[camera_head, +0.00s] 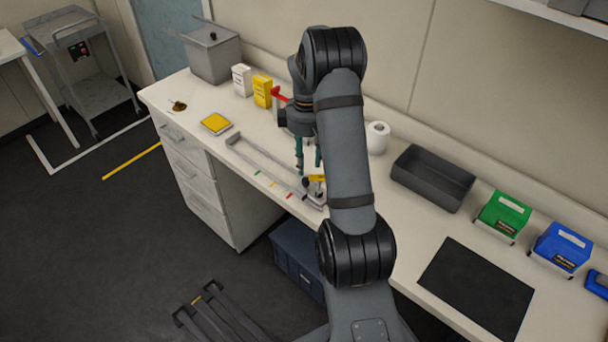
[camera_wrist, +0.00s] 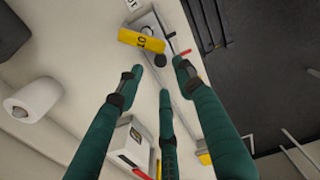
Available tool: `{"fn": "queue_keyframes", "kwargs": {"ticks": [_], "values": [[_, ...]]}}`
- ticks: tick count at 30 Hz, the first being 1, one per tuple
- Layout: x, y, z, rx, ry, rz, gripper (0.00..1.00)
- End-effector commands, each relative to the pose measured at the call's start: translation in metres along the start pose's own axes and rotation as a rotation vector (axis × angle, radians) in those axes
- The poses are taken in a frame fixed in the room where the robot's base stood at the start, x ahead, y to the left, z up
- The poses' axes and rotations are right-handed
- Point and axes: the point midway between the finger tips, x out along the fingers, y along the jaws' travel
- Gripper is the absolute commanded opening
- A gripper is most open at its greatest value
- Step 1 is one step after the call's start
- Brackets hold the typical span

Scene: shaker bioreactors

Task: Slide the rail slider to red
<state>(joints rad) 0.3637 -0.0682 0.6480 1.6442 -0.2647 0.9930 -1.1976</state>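The rail (camera_head: 262,158) is a long grey track on the bench with green (camera_head: 257,172), yellow (camera_head: 273,183) and red (camera_head: 289,196) marks along its front side. The slider (camera_head: 317,180), with a yellow block and a dark knob, sits at the rail's near right end, close to the red mark. In the wrist view the yellow block (camera_wrist: 141,41), the dark knob (camera_wrist: 160,61) and the red mark (camera_wrist: 185,52) show just beyond my fingertips. My gripper (camera_head: 308,165) points down with green fingers spread. In the wrist view my gripper (camera_wrist: 158,78) is open and empty.
A white roll (camera_head: 377,138) and a dark grey bin (camera_head: 432,177) stand right of my arm. A yellow pad (camera_head: 216,123), a yellow box (camera_head: 262,90) and a white box (camera_head: 241,79) stand left and behind. A black mat (camera_head: 476,289) lies front right.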

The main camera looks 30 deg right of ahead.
Motion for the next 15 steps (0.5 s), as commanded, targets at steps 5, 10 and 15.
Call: {"fn": "queue_keyframes", "kwargs": {"ticks": [5,10,15], "values": [[0.033,-0.002,0.001,0.001,-0.004,-0.005,0.37],[0.056,-0.001,0.000,0.002,-0.002,-0.003,0.37],[0.066,0.000,0.000,0.001,0.000,0.001,0.37]]}}
